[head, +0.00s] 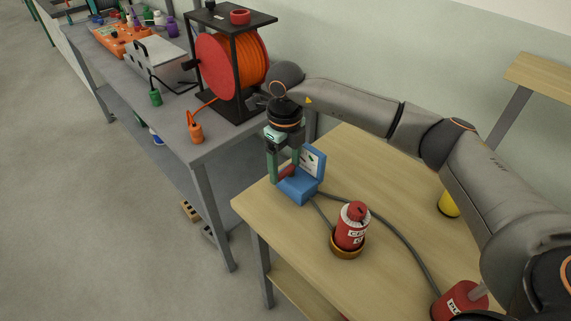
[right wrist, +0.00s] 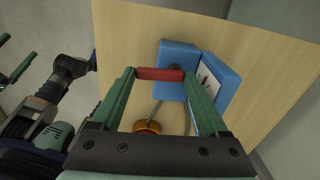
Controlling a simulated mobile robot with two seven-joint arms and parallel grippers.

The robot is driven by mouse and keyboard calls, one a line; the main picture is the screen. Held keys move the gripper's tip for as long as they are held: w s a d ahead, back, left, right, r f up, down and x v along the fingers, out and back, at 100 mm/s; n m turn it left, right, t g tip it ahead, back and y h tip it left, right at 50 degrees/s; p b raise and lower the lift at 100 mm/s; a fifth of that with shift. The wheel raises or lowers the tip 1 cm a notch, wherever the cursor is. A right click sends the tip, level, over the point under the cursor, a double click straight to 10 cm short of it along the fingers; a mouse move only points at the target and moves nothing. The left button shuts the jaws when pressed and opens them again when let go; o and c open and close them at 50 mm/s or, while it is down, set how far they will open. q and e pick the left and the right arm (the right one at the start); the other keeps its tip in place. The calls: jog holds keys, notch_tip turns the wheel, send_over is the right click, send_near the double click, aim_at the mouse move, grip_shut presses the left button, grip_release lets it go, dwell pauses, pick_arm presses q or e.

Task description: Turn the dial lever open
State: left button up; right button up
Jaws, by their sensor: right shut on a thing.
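The dial is a blue box (head: 298,188) with an upright blue plate bearing a white face (head: 312,163), near the wooden table's back-left edge. It also shows in the right wrist view (right wrist: 176,57). A red lever (right wrist: 160,74) reaches out from the box. My right gripper (head: 285,175) points down over the dial. Its green fingertips (right wrist: 160,75) are at the two ends of the lever, shut on it. The fingers hide part of the dial in the head view. Green fingers of my left gripper (right wrist: 12,56) show apart at the left edge of the right wrist view.
A red bottle (head: 352,226) stands in a brass-coloured ring on the wooden table (head: 390,180), with grey hoses beside it. Another red container (head: 460,301) and a yellow object (head: 449,205) stand right. An orange reel (head: 248,62) stands on the grey bench at left.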

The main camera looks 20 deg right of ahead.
jog(key=o, duration=1.2)
jog(key=shift+o, duration=0.2)
